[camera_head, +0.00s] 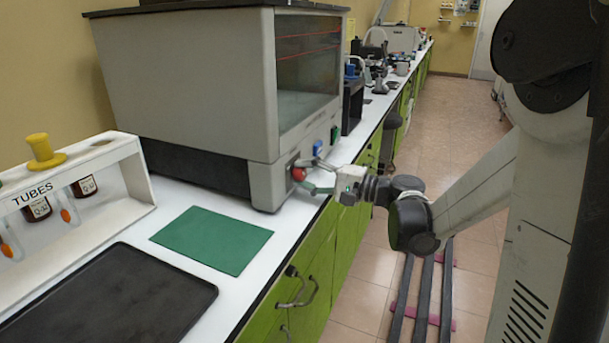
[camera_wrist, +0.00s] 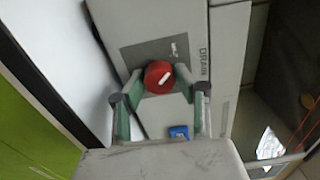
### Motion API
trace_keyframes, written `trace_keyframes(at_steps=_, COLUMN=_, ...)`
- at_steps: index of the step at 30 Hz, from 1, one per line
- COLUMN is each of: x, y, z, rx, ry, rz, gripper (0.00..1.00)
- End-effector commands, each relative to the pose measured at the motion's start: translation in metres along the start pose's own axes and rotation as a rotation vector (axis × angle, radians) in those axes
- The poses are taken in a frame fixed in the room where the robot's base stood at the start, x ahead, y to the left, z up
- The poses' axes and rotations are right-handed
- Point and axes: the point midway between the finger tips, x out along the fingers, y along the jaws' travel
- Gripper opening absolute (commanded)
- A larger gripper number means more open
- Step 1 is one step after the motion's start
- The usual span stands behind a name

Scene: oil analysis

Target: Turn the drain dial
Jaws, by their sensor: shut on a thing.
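In the head view the red dial (camera_head: 298,174) shows at the machine's lower front corner. My gripper (camera_wrist: 157,80) has its two green fingers on either side of the dial and is shut on it. In the head view my gripper (camera_head: 308,176) reaches the panel from the right.
A blue button (camera_wrist: 179,132) is on the panel near the dial. A green mat (camera_head: 212,239), a black tray (camera_head: 115,298) and a white tube rack (camera_head: 130,190) are on the counter at left. Green cupboards with handles (camera_head: 300,292) are below.

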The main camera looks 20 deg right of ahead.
Motion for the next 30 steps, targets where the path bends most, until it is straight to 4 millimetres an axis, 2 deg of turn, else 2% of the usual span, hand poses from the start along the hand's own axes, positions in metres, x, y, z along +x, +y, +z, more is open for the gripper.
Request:
trace_keyframes(at_steps=9, x=-0.0004, y=0.0004, z=0.0002, rx=-0.07, ry=0.0, rz=0.001, gripper=0.03)
trace_keyframes(at_steps=21, x=-0.0004, y=0.0004, z=0.0002, rx=-0.074, ry=0.0, rz=0.001, gripper=0.03)
trace_keyframes(at_steps=22, x=-0.0004, y=0.0004, z=0.0002, rx=-0.074, ry=0.0, rz=0.001, gripper=0.32)
trace_keyframes(at_steps=26, x=-0.0004, y=0.0003, z=0.0001, rx=-0.074, ry=0.0, rz=0.001, gripper=0.48)
trace_keyframes(at_steps=30, x=-0.0002, y=0.0001, z=0.0001, rx=-0.073, ry=0.0, rz=0.0, gripper=0.48)
